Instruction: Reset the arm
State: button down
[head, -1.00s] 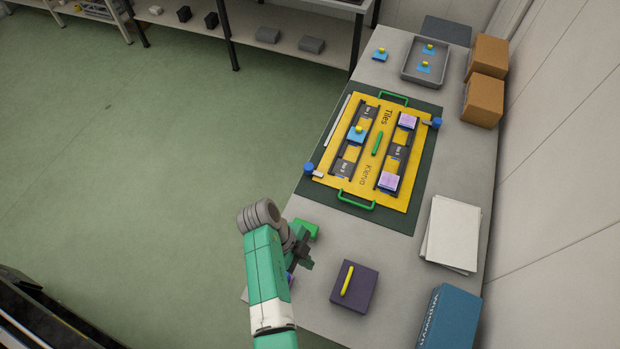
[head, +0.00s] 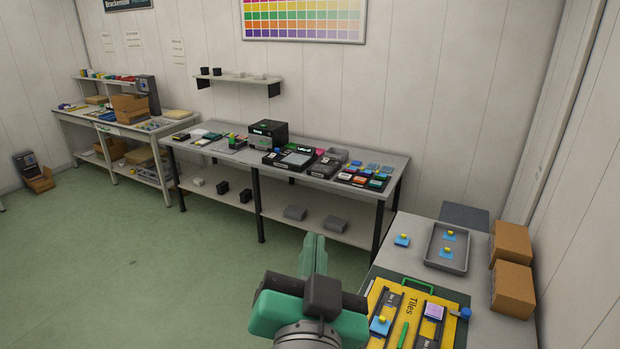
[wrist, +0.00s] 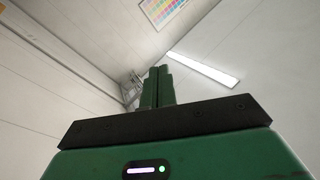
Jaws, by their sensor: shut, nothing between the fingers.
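My gripper (head: 313,257) is raised in the lower middle of the head view, its green fingers pointing up, shut and empty. In the wrist view the closed fingers (wrist: 157,86) point towards the wall and ceiling, with nothing between them. The gripper is in the air to the left of the yellow board (head: 413,327) marked "Tiles" and touches nothing that I can see. A blue tile with a yellow knob (head: 381,325) and a lilac tile (head: 434,312) sit on the board. The lower part of the board is cut off by the frame.
A grey tray (head: 463,266) holds blue knobbed pieces; another blue piece (head: 402,241) lies beside it. Cardboard boxes (head: 511,290) stand at the right. A long bench (head: 395,165) with ink goods runs along the back wall. Green floor (head: 150,280) is free at the left.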

jog(key=s+r+n+t+y, duration=0.1)
jog(key=s+r+n+t, duration=0.35)
jog(key=s+r, duration=0.75)
notch_tip(320, 180, up, 14)
jog(key=s+p, duration=0.1)
jog(key=p, duration=1.1)
jog(key=shift+a+f+t+p, duration=0.2)
jog(key=shift+a+t+p, duration=0.15)
jog(key=shift+t, duration=0.1)
jog(key=shift+n, duration=0.25)
